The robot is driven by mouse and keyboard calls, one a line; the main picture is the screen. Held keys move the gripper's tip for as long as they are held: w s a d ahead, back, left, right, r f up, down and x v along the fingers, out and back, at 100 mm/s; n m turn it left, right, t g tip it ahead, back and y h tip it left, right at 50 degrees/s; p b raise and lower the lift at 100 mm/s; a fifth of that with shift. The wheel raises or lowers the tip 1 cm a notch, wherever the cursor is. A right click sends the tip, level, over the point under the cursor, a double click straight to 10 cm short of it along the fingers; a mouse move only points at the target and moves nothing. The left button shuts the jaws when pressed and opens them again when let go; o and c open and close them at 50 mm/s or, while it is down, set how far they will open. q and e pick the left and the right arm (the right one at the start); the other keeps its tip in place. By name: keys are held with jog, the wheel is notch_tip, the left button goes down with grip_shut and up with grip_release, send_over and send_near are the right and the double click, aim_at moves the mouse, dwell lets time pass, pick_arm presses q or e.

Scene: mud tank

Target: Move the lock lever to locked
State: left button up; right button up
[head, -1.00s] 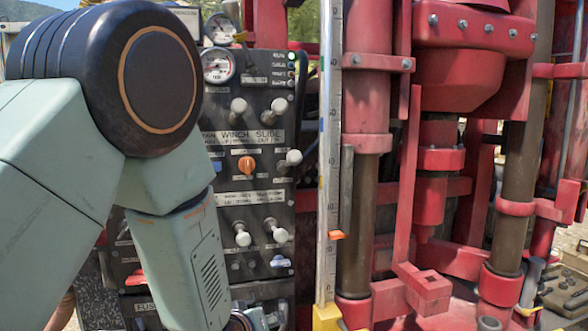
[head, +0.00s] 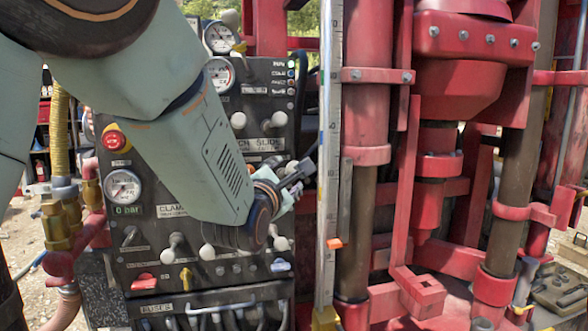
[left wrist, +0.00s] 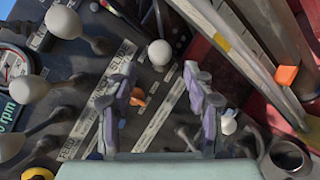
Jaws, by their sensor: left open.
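In the left wrist view a small orange lever (left wrist: 138,96) sits on the dark control panel, seen between the fingers near the left one. My left arm hides it in the head view. I cannot read a label that names it as the lock lever. My left gripper (head: 306,172) is open and empty in front of the panel's right edge. In the left wrist view its two fingers (left wrist: 160,80) stand apart, with nothing between them held. Whether they touch the panel is not clear. My right gripper is not in view.
White ball knobs (head: 238,120) stick out around the gripper. Low on the panel are a red lever (head: 144,282), a yellow one (head: 186,276) and a white-blue one (head: 280,265). A scaled mast rail (head: 329,120) with an orange pointer (head: 334,243) stands just right.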

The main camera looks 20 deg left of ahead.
aim_at(292, 170)
pick_arm(q)
jog(key=shift+w+r, duration=0.1)
jog(key=shift+w, duration=0.35)
jog(key=w+p, duration=0.2)
jog(key=w, duration=0.4)
jog(key=shift+a, duration=0.15)
jog(key=shift+w+p, duration=0.35)
jog(key=shift+w, duration=0.05)
jog(key=shift+w, duration=0.1)
jog(key=c, duration=0.4)
grip_shut()
